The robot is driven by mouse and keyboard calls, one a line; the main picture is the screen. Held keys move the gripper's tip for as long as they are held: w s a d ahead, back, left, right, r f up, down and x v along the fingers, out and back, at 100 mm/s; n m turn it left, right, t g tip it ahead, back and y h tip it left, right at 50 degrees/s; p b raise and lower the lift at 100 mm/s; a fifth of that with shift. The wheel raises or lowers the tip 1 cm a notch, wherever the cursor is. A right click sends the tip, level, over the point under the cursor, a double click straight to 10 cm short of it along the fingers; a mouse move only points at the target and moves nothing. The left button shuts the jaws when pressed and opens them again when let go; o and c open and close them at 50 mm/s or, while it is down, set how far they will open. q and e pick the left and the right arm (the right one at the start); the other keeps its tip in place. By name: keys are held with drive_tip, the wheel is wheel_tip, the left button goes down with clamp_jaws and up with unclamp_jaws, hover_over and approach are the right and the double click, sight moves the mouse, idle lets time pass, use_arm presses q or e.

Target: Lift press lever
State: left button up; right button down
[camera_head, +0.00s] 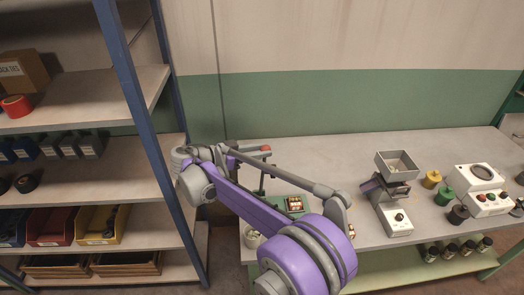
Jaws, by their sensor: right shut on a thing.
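The press (262,178) stands near the left end of the workbench and is partly hidden behind my right arm. Its lever shows a red end (266,149) near the top. My right gripper (246,152) is at the lever, small and partly covered by my purple and grey arm links. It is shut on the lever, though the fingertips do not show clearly. My left gripper is not in view.
A small green tray (280,204) lies beside the press. A nut hopper (396,166) on a white base, several coloured knobbed pieces and a white control box (487,205) stand to the right. A blue-framed shelf (135,110) stands close on the left.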

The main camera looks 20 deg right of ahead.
drive_tip(key=shift+a+f, duration=0.15)
drive_tip(key=shift+f, duration=0.1)
drive_tip(key=c, duration=0.6)
unclamp_jaws()
drive_tip(key=shift+o, duration=0.3)
drive_tip(key=shift+r, duration=0.1)
drive_tip(key=v, duration=1)
drive_tip(key=shift+a+r, duration=0.2)
drive_tip(key=shift+a, duration=0.2)
drive_tip(key=shift+s+d, duration=0.1)
